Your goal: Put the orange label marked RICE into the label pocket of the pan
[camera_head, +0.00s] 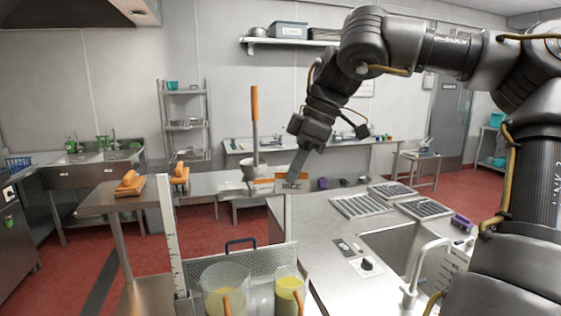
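My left gripper is not in view.
A steel counter (325,245) with a sink, tap (411,288) and dark slotted trays (362,206) is at right. Clear containers (226,289) stand at the front. An orange-handled paddle (255,118) rises behind, left of the label. Red floor lies at left.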

